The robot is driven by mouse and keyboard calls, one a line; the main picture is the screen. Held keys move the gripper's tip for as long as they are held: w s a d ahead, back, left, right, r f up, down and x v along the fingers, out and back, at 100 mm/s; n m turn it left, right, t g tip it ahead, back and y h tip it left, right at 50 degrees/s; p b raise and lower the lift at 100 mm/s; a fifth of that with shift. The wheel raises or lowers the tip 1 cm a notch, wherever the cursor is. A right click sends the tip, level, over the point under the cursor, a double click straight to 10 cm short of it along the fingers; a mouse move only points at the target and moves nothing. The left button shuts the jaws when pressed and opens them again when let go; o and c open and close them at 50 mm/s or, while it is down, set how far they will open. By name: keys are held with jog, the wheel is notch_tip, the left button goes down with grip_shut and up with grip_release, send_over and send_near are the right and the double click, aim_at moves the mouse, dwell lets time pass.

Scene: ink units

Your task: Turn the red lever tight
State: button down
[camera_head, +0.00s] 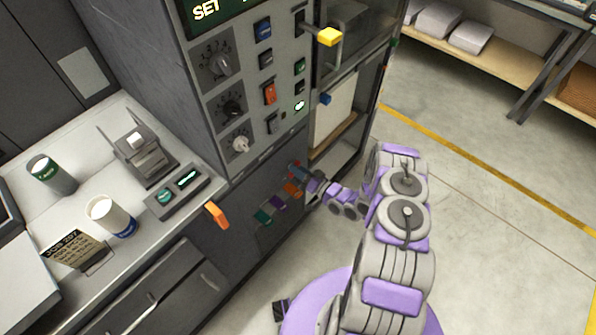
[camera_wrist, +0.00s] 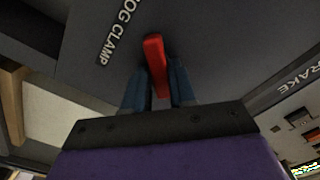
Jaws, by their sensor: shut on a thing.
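The red lever (camera_wrist: 155,58) shows in the wrist view, sticking out between the two blue-grey fingers of my gripper (camera_wrist: 158,88). The fingers are shut on it, one on each side. Its upper end shows beyond the fingertips, against a dark panel with the words "DOG CLAMP" beside it. In the head view my gripper (camera_head: 298,172) is at the front of the grey machine, at the right edge of its lower panel. The lever is mostly hidden there by the gripper.
An orange handle (camera_head: 217,215) juts out at the machine's lower left. The floor to the right is clear.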

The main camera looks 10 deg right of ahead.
jog(key=shift+w+d+f+m+b, duration=0.15)
jog(key=shift+m+b, duration=0.35)
jog(key=shift+m, duration=1.85)
jog(key=shift+d+f+m+b, duration=0.15)
jog(key=shift+m+b, duration=0.3)
jog(key=shift+m, duration=1.9)
jog(key=shift+a, duration=0.1)
jog(key=c, duration=1)
grip_release()
jog(key=shift+c, duration=0.2)
jog(key=p+v, duration=0.3)
jog(key=v, duration=1.4)
jog(key=shift+d, duration=0.2)
